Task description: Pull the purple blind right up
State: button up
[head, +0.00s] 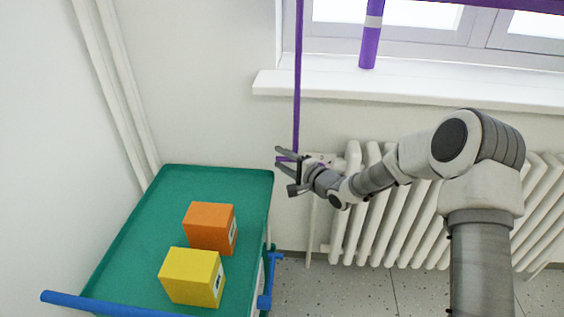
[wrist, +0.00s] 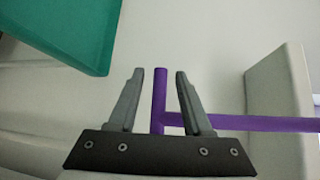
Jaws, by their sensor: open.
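The lower edge of the purple blind (head: 520,4) shows along the top right of the head view, in front of the window. A long thin purple pull (head: 298,80) hangs straight down left of the window to my gripper (head: 279,160). In the wrist view a short purple bar (wrist: 160,95) at its end joins the pull (wrist: 240,122) in a T. My gripper (wrist: 160,72) is open, with this bar between its fingers. The upper part of the blind is out of view.
A purple cylinder with a white band (head: 370,38) stands at the windowsill (head: 420,85). A white radiator (head: 400,215) is below, behind my arm. A green-topped cart (head: 150,215) at left carries an orange box (head: 208,228) and a yellow box (head: 190,275).

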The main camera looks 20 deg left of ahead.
jog(key=shift+w, duration=0.1)
grip_shut()
dwell(1.4)
